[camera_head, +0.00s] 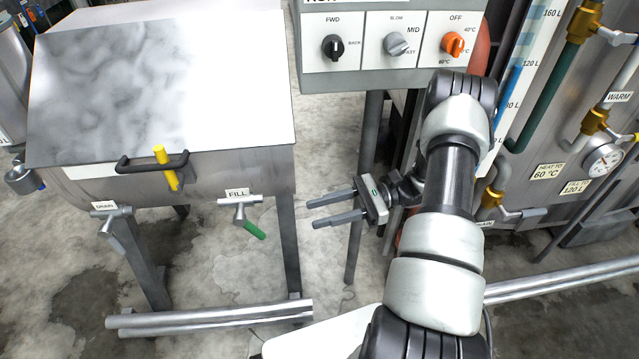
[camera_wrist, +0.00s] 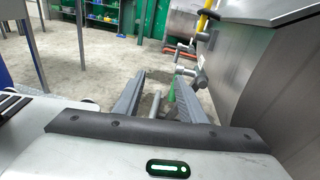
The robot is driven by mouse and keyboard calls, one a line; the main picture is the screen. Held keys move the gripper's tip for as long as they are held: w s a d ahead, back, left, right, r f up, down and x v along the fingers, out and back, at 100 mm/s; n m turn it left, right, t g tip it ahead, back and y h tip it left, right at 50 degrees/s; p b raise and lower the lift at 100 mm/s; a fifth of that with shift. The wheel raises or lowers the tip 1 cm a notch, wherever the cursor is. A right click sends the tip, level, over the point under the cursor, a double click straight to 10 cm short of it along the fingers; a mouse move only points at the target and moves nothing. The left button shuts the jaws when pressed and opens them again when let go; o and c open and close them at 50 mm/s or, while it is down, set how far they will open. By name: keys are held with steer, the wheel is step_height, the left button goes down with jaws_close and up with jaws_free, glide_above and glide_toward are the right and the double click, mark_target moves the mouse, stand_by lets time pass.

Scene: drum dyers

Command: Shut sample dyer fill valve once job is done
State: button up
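The sample dyer (camera_head: 200,165) is a steel box on legs at the left in the head view, its lid down. Its fill valve (camera_head: 240,202) sits on the lower front under a FILL label, with a green handle (camera_head: 254,230) slanting down to the right. In the wrist view the green handle (camera_wrist: 172,92) shows just beyond my fingers, near the right one. My gripper (camera_head: 310,214) is open and empty, to the right of the valve and apart from it, fingers pointing left towards it. The wrist view shows its fingers (camera_wrist: 155,95) spread.
A drain valve (camera_head: 112,215) with a grey handle is left of the fill valve. A yellow-handled latch (camera_head: 166,166) is on the lid front. A control box (camera_head: 380,50) with three knobs hangs above my gripper. Steel pipes (camera_head: 210,315) lie low in front. A larger tank (camera_head: 560,140) stands right.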

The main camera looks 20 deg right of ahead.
steer(key=s+a+r+n+g+h+p, duration=0.1)
steer(key=s+r+n+g+h+p, duration=0.1)
steer(key=r, duration=0.6)
steer(key=s+a+r+n+g+h+p, duration=0.2)
steer(key=s+r+p, duration=0.1)
steer(key=r, duration=0.5)
steer(key=shift+s+a+r+h, duration=0.15)
steer(key=shift+s+r+h, duration=0.2)
steer(key=shift+s, duration=0.2)
